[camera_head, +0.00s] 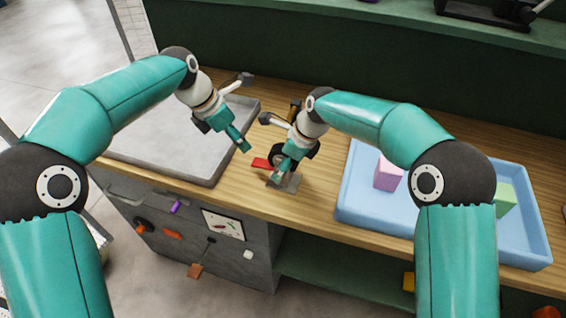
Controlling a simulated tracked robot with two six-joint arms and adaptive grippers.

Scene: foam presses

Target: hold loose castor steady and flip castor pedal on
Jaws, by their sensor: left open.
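The castor (277,154) sits on the wooden bench between my two arms, with a dark wheel. Its red pedal (260,163) sticks out to the left. A flat grey plate (291,185) shows at its foot. My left gripper (241,144) is open and empty, a little above and left of the red pedal, apart from it. My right gripper (280,172) is right at the castor and covers part of it. Its fingertips overlap the castor, so I cannot tell whether they grip it.
A grey tray (213,180) lies on the bench at left. A blue tray (345,213) at right holds a pink block (388,173) and a green block (505,200). A dark green back panel and shelf rise behind. Bare wood lies in front of the castor.

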